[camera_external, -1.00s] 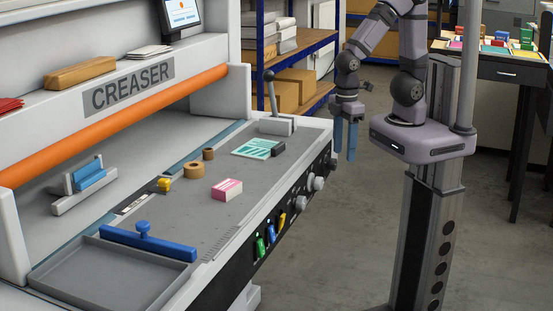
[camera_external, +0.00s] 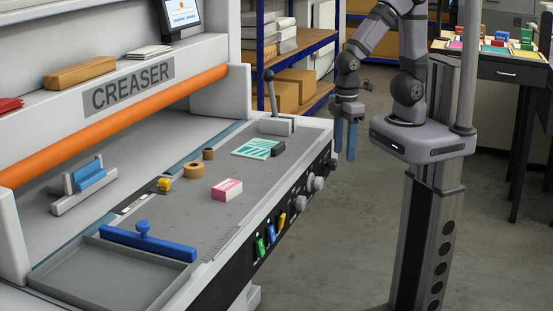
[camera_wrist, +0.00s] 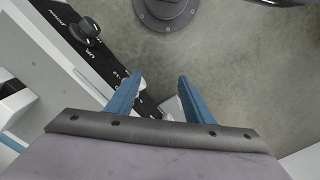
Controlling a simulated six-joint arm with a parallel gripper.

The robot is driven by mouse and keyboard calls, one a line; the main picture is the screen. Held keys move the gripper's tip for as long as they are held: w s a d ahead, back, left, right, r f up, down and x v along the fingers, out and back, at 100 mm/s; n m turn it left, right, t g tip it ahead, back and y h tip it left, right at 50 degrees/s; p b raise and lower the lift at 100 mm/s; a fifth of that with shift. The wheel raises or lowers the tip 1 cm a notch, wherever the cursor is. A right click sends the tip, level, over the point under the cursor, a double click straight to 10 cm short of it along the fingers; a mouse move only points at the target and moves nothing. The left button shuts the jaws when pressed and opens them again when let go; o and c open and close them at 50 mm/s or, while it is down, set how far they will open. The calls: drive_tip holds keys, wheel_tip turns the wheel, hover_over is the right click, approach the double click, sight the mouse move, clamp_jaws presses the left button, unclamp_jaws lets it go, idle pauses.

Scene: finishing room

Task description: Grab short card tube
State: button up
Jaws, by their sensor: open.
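Two small brown round pieces stand on the grey bed of the creaser in the external view. The smaller one (camera_external: 208,154), farther back, looks like a short card tube. The wider one (camera_external: 193,171) looks like a roll with a hole; I cannot tell for sure which is the tube. My gripper (camera_external: 345,150) hangs with its blue fingers pointing down, beyond the right edge of the machine and well apart from both pieces. In the wrist view my gripper (camera_wrist: 160,75) is open and empty, over the floor and the machine's edge. Neither brown piece shows there.
Near the brown pieces are a yellow item (camera_external: 164,185), a pink-and-white box (camera_external: 227,189), a teal card (camera_external: 257,148) and a dark block (camera_external: 278,149). A lever (camera_external: 271,95) rises at the bed's far end. A blue bar (camera_external: 148,243) lies by the grey tray (camera_external: 105,278).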

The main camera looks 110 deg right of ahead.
sight(213, 159)
drive_tip(key=shift+r, duration=0.15)
wheel_tip(213, 159, up, 7)
drive_tip(key=w+a+r+m+t+y+b, duration=0.1)
drive_tip(key=w+a+t, duration=0.3)
drive_tip(key=w, duration=0.9)
drive_tip(key=w+a+m+t, duration=0.1)
drive_tip(key=w+t, duration=0.4)
drive_tip(key=w, duration=0.8)
drive_tip(key=w+d+m+t+h, duration=0.2)
drive_tip(key=w+d+m+h, duration=0.2)
drive_tip(key=w+d, duration=0.25)
drive_tip(key=d+f+m+h, duration=0.1)
drive_tip(key=d+h, duration=0.1)
drive_tip(key=s+d+f+g+h, duration=0.1)
drive_tip(key=d+f+h, duration=0.1)
drive_tip(key=d, duration=0.1)
drive_tip(key=s+d+f+m+h, duration=0.1)
drive_tip(key=d+h, duration=0.1)
drive_tip(key=d, duration=0.1)
drive_tip(key=shift+d+f+m+b, duration=0.15)
drive_tip(key=shift+f+m+b, duration=0.1)
drive_tip(key=shift+m+b, duration=0.1)
drive_tip(key=shift+f, duration=0.55)
drive_tip(key=shift+p+x, duration=1)
drive_tip(key=shift+x, duration=2.7)
